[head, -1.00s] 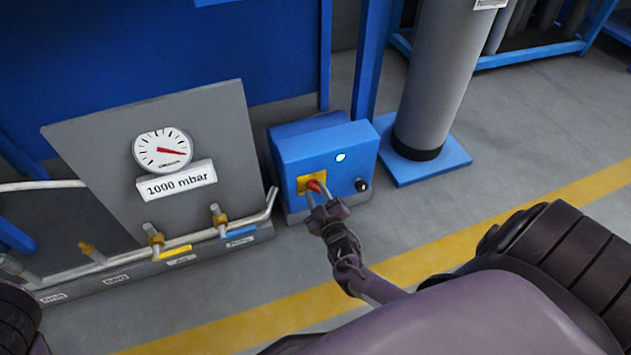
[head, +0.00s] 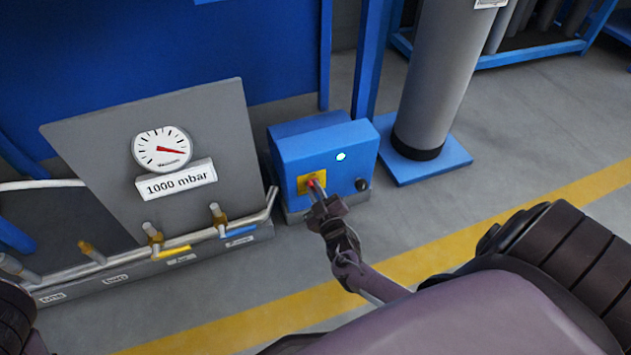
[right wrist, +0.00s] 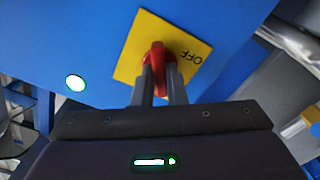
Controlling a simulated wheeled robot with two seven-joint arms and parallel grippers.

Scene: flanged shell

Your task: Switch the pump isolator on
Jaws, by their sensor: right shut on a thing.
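The pump isolator is a red rotary handle (right wrist: 158,56) on a yellow plate (right wrist: 190,48) on the front of a blue box (head: 335,160). The word OFF shows on the plate in the right wrist view. In the head view the yellow plate (head: 304,183) is partly hidden by my gripper. My right gripper (right wrist: 159,72) is shut on the red handle, one finger on each side of it; it also shows in the head view (head: 316,187). A white lamp (head: 341,156) is lit on the box. My left gripper is not in view.
A black knob (head: 361,185) sits at the box's lower right. Left of the box stands a grey panel with a gauge (head: 162,149), a 1000 mbar label (head: 176,181) and pipes with valves. A grey cylinder (head: 437,80) stands at right on a blue base.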

